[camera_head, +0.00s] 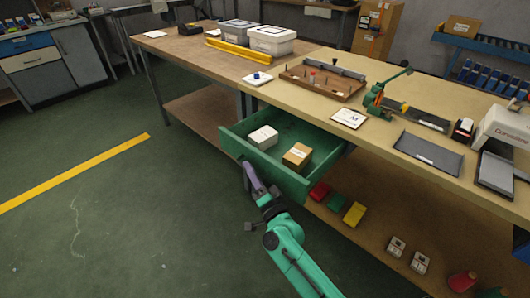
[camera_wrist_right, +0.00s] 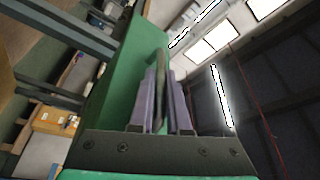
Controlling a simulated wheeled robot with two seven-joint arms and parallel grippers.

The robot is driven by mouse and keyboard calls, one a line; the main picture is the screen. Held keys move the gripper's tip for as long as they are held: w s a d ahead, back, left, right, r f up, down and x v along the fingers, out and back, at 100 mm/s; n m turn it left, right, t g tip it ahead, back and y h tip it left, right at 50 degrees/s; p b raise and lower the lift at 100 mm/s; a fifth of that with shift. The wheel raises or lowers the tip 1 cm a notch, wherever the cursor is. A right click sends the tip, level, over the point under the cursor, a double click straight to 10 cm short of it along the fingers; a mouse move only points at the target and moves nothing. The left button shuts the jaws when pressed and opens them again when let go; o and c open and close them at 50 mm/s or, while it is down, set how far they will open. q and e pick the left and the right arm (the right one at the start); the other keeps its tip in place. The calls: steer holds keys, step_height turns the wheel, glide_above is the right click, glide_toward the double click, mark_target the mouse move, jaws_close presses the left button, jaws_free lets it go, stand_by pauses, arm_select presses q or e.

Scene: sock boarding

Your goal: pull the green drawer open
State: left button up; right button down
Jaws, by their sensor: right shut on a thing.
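The green drawer (camera_head: 288,178) hangs under the workbench and is pulled well out. A white box (camera_head: 263,137) and a tan box (camera_head: 297,155) sit inside it. My right gripper (camera_head: 247,168) is at the drawer's front panel, near its left end. In the right wrist view the purple fingers of the right gripper (camera_wrist_right: 164,98) are shut on the drawer's dark bar handle (camera_wrist_right: 160,75). The green front panel (camera_wrist_right: 125,85) fills the area just beside the fingers. My left gripper is not in view.
The workbench top (camera_head: 300,107) holds a wooden tray (camera_head: 322,84), a green clamp-like device (camera_head: 378,97) and a dark tray (camera_head: 428,153). Red, green and yellow items (camera_head: 335,202) lie on the lower shelf. The green floor (camera_head: 130,220) left of the drawer is clear.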

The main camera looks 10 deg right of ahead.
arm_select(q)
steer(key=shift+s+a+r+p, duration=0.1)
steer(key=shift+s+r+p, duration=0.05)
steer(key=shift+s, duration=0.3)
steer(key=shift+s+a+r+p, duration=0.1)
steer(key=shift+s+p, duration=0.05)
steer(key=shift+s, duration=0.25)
arm_select(e)
steer(key=shift+s+a, duration=1)
steer(key=shift+a, duration=0.2)
steer(key=c, duration=1.2)
jaws_free()
steer(key=shift+o, duration=0.2)
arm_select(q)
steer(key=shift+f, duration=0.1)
arm_select(e)
steer(key=v, duration=1.4)
steer(key=shift+s, duration=0.25)
steer(key=shift+d+f, duration=0.1)
steer(key=shift+f, duration=0.05)
